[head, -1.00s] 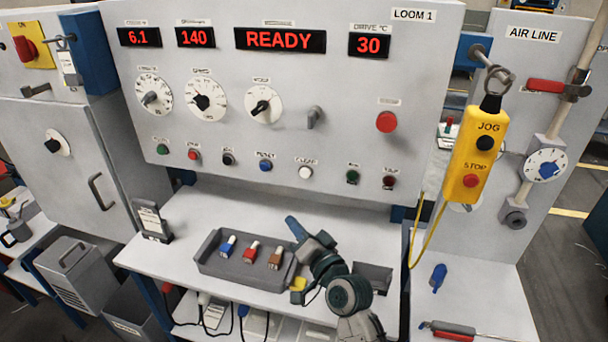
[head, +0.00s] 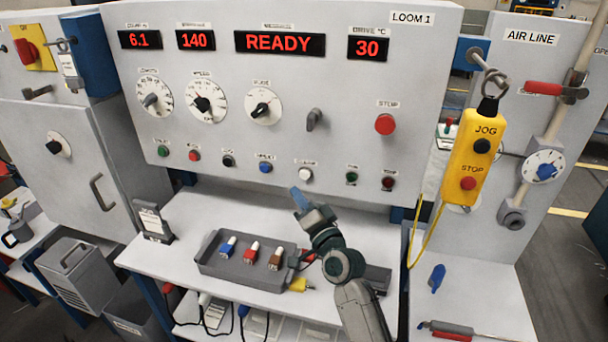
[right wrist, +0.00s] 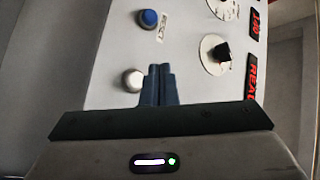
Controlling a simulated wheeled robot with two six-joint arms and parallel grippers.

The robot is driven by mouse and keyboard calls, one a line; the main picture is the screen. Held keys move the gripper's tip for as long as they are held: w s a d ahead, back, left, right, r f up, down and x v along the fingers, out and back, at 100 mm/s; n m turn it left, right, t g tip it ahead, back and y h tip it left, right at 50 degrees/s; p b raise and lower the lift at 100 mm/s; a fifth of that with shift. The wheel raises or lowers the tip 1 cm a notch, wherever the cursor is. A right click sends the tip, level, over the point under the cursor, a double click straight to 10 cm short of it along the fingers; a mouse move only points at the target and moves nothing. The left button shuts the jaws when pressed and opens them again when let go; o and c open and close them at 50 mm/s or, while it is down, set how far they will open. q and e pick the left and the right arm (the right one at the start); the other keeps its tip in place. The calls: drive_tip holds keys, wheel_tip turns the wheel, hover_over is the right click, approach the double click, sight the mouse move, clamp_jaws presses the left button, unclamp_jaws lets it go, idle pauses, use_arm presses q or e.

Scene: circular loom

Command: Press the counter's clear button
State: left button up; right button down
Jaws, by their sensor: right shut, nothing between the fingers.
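The clear button is a round white button (head: 305,174) in the lower row of the loom's grey panel, under a small label. My right gripper (head: 296,190) is shut and empty, its blue fingertips pointing up at the panel just below and left of the white button. In the right wrist view the white button (right wrist: 133,80) lies just left of the shut fingertips (right wrist: 159,70). They look close to the panel, but I cannot tell whether they touch it. My left gripper is not in view.
A blue button (head: 265,167) sits left of the white one, and a green button (head: 351,177) to the right. Below, a grey tray (head: 232,270) with several coloured pieces stands on the white shelf. A yellow jog pendant (head: 475,155) hangs at right.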

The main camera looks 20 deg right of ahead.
drive_tip(key=shift+w+d, duration=0.6)
drive_tip(key=shift+w, duration=0.3)
drive_tip(key=shift+w+d, duration=0.55)
drive_tip(key=shift+w, duration=0.3)
drive_tip(key=shift+w+d+b, duration=0.1)
drive_tip(key=shift+w+b, duration=0.05)
drive_tip(key=shift+b, duration=0.15)
idle(0.5)
drive_tip(key=shift+w+d, duration=0.1)
drive_tip(key=shift+w, duration=0.1)
drive_tip(key=shift+w+d, duration=0.25)
drive_tip(key=shift+w, duration=0.1)
idle(0.8)
idle(0.3)
drive_tip(key=shift+s+a, duration=0.5)
drive_tip(key=shift+s, duration=0.25)
drive_tip(key=shift+s+a, duration=0.7)
drive_tip(key=shift+s, duration=0.35)
drive_tip(key=shift+s+a, duration=0.7)
drive_tip(key=shift+s, duration=0.3)
